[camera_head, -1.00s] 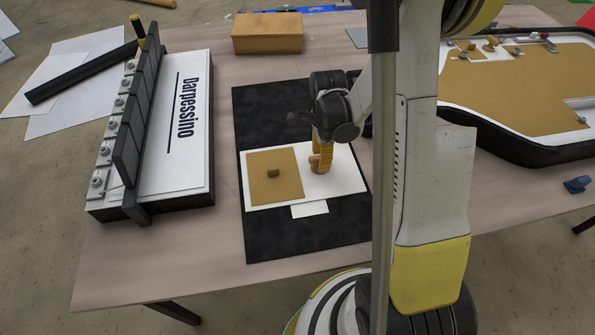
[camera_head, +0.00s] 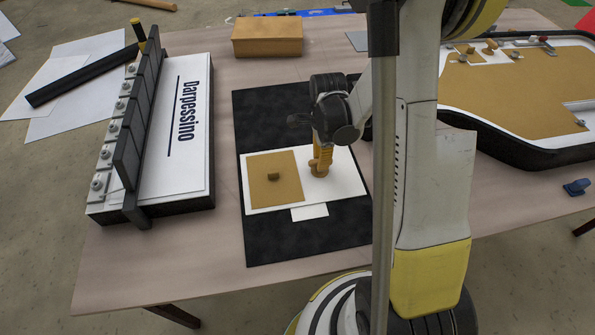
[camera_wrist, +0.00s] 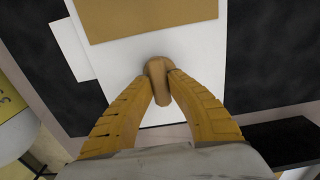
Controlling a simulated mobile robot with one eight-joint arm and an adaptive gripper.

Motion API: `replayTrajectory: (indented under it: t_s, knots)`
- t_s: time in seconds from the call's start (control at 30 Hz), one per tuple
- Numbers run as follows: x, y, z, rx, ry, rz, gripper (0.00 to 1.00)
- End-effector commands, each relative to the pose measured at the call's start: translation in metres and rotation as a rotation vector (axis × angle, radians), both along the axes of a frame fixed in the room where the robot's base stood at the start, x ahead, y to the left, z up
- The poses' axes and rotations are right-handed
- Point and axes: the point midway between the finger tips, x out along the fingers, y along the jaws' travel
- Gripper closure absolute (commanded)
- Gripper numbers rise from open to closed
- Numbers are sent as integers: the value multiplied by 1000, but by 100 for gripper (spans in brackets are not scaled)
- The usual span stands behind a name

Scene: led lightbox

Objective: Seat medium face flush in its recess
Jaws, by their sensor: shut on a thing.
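A flat white panel (camera_head: 346,178) lies on a black mat (camera_head: 300,245), with a tan square (camera_head: 282,192) on its left part and a small brown knob (camera_head: 273,176) standing on that square. My gripper (camera_head: 319,167) points down over the white right part. Its yellow fingers are shut on a second brown knob (camera_wrist: 158,70), seen in the wrist view with the white panel (camera_wrist: 198,62) under it. Which piece is the medium face, and whether this knob is fixed to the panel, I cannot tell.
A white sign box (camera_head: 188,165) lettered "Darpessino" with a black bar stands left. A tan box (camera_head: 267,38) is at the back. A black-rimmed tray (camera_head: 500,150) with tan inside and small parts is right. A small white card (camera_head: 310,212) lies below the panel.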

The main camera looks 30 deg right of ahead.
Motion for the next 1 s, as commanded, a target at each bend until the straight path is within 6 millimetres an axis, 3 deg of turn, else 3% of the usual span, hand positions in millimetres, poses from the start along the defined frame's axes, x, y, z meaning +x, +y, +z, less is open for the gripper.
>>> replayTrajectory:
  t_s: [0.77,0.8,0.87,1.0]
  knots:
    - [0,0,18,0,0,0,100]
    - [0,0,18,0,0,0,84]
    - [0,0,18,0,0,0,100]
    - [0,0,18,0,0,0,100]
